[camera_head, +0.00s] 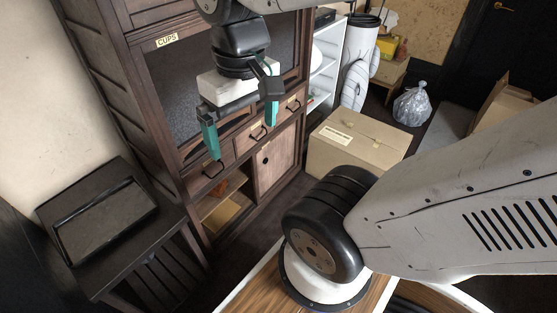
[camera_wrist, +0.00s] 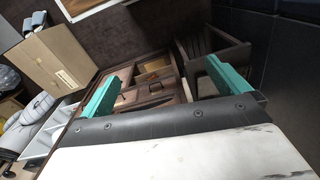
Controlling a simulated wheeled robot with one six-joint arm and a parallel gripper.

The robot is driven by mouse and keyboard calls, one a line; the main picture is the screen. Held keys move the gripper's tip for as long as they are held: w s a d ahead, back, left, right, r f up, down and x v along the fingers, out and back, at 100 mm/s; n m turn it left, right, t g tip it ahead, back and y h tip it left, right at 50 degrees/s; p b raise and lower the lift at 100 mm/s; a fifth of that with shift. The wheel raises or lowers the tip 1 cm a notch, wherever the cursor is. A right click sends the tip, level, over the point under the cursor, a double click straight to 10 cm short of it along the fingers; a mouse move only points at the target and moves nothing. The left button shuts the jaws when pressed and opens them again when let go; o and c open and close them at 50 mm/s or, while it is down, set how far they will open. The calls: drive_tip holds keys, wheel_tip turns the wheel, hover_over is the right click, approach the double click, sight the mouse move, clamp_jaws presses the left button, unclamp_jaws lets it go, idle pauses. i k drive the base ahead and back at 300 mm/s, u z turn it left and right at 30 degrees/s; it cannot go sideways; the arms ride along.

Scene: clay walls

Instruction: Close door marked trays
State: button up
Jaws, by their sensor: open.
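A dark wooden cabinet (camera_head: 130,85) stands at the left, with a label reading CUPS near its top. No label reading trays can be made out. Its lower part has an open compartment (camera_head: 222,207) at the left and a wooden door panel (camera_head: 275,160) with a small dark pull covering the right. My gripper (camera_head: 240,115) is open and empty, in front of the cabinet's dark middle section and drawers. In the wrist view my gripper (camera_wrist: 161,70) has its two teal fingers spread, with the cabinet (camera_wrist: 150,90) seen between and beyond them.
A black side table (camera_head: 160,222) with a dark tray (camera_head: 105,220) stands left of the cabinet. A closed cardboard box (camera_head: 355,143) sits on the floor right of it. A white shelf (camera_head: 325,65) and grey bag (camera_head: 411,104) are farther back. Some dark floor is clear before the cabinet.

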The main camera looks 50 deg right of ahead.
sight(273, 162)
drive_tip(key=z, duration=0.5)
drive_tip(key=k, duration=1.1)
drive_tip(key=u, duration=0.35)
drive_tip(key=i, duration=0.95)
drive_tip(key=z, duration=0.45)
drive_tip(key=i, duration=0.65)
drive_tip(key=z, duration=0.8)
